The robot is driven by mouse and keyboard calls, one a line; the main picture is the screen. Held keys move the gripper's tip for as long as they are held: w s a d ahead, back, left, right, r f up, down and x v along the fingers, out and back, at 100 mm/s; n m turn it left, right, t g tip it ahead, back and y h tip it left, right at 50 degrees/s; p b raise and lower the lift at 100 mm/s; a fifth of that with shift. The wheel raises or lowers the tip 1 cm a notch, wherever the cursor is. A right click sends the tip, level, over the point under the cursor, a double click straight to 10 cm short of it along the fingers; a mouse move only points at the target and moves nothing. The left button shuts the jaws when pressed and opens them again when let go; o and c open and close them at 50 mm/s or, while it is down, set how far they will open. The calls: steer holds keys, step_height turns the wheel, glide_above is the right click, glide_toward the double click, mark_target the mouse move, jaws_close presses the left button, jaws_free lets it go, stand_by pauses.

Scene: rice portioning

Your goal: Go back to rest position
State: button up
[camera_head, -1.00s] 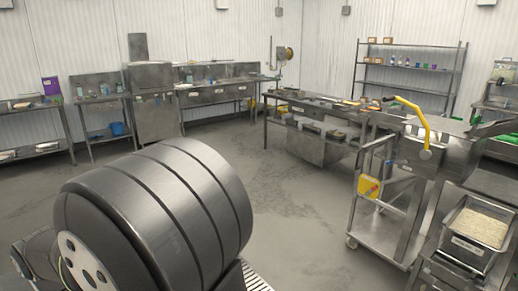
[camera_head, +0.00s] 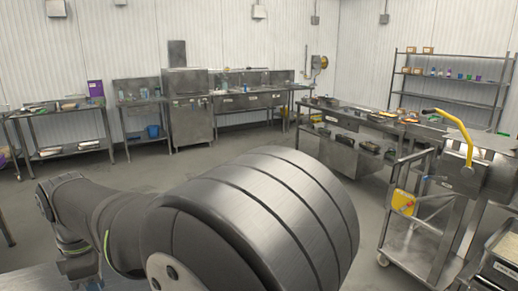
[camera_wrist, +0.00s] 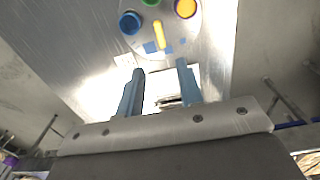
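My gripper (camera_wrist: 160,92) shows in the wrist view with its two blue-grey fingers apart. Nothing is held between the fingertips. It hangs above a shiny steel surface (camera_wrist: 85,45). Beyond the fingertips is a pale rounded board (camera_wrist: 190,55) with a blue round container (camera_wrist: 130,22), an orange-yellow one (camera_wrist: 185,8), a green one partly cut off by the top edge, and a small yellow item (camera_wrist: 158,30). In the head view my arm reaches to the lower left, and its end is partly cut off by the bottom edge.
In the head view a steel cart with a yellow handle (camera_head: 455,130) stands at the right. A metal container (camera_head: 505,245) is cut off at the right edge. Steel benches (camera_head: 240,100) and a shelf rack (camera_head: 450,92) line the walls. Open floor lies between.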

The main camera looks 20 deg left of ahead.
step_height(320, 180, down, 12)
steer(key=shift+f, duration=0.45)
steer(key=n, duration=0.5)
steer(key=shift+r, duration=0.1)
steer(key=n, duration=0.4)
steer(key=shift+a+r, duration=0.1)
stand_by(0.4)
steer(key=s+a+r+m+t+h, duration=0.2)
steer(key=s+r+m, duration=0.15)
steer(key=r, duration=0.45)
steer(key=s+a+r+m+t+h, duration=0.1)
steer(key=s+a+r+m, duration=0.15)
steer(key=r+m, duration=0.4)
steer(key=shift+n, duration=0.7)
steer(key=x, duration=0.5)
steer(key=w+x, duration=0.1)
steer(key=x, duration=1)
steer(key=shift+w+d, duration=0.1)
steer(key=shift+w, duration=0.1)
